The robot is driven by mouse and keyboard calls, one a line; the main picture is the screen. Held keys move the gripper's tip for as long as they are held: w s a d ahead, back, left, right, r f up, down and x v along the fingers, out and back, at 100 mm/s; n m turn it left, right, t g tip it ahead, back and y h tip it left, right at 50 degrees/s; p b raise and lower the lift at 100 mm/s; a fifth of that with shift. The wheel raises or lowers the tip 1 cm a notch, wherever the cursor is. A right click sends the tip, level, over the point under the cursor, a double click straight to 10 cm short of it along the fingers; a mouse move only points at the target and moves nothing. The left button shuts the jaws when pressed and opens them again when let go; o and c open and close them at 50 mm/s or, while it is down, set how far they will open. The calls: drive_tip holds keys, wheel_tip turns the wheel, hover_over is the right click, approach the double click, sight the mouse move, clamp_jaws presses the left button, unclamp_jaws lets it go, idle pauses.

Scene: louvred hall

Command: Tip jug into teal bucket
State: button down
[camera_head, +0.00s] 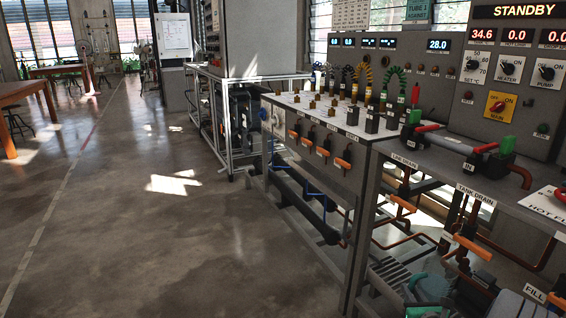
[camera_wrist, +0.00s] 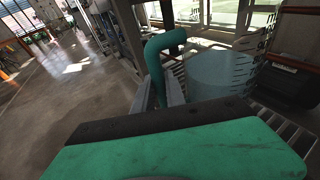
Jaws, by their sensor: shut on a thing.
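The jug (camera_wrist: 222,72) shows in the wrist view as a clear, see-through vessel with dark marks on its side and a teal curved handle (camera_wrist: 166,42). My gripper (camera_wrist: 159,90) is shut on the handle, one grey finger on each side of it. The jug body lies to the right of the fingers and looks roughly upright; its base is hidden behind my green-topped wrist. In the head view a teal piece (camera_head: 430,288) shows at the bottom edge, low under the bench; I cannot tell whether it is the teal bucket, the jug or my gripper. No teal bucket can be made out for certain.
A grey slatted surface (camera_head: 393,276) lies low under the bench. Orange-handled valves, such as the tank drain valve (camera_head: 472,247), and copper pipes crowd around it. A control bench (camera_head: 330,130) reading STANDBY stands above. The concrete floor (camera_head: 150,230) to the left is clear.

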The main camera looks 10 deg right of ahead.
drive_tip(key=s+a+r+n+y, duration=0.1)
drive_tip(key=a+r+n+y, duration=0.2)
drive_tip(key=a, duration=0.8)
drive_tip(key=a+r+n+g+y, duration=0.1)
drive_tip(key=a+r+n+y, duration=0.2)
drive_tip(key=a, duration=0.8)
drive_tip(key=s+a+r+n+y, duration=0.1)
drive_tip(key=a+r+n+y, duration=0.2)
drive_tip(key=a, duration=0.8)
wheel_tip(320, 180, up, 38)
drive_tip(key=w+m+h+p, duration=0.1)
drive_tip(key=w+m+p, duration=0.1)
drive_tip(key=p, duration=3.1)
drive_tip(key=shift+a+f+m+t+p, duration=0.25)
drive_tip(key=shift+m+t+p, duration=0.15)
drive_tip(key=shift+m, duration=0.2)
